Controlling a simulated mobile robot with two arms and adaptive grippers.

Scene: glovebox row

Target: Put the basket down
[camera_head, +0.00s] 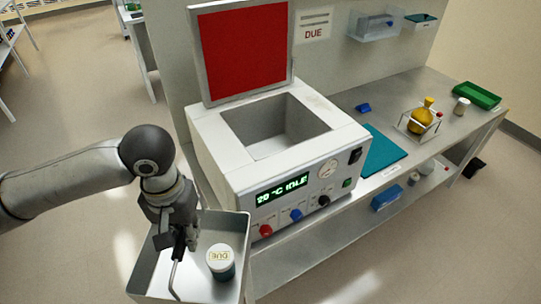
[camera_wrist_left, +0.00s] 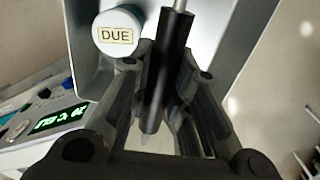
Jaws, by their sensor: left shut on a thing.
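My right gripper is in neither view.
A white heater box (camera_head: 275,150) with raised red-lined lid (camera_head: 245,52) and display "20 °C IDLE" stands on the metal bench (camera_head: 440,85). A teal mat (camera_head: 382,150), yellow flask (camera_head: 423,114) and green tray (camera_head: 477,95) lie to its right.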

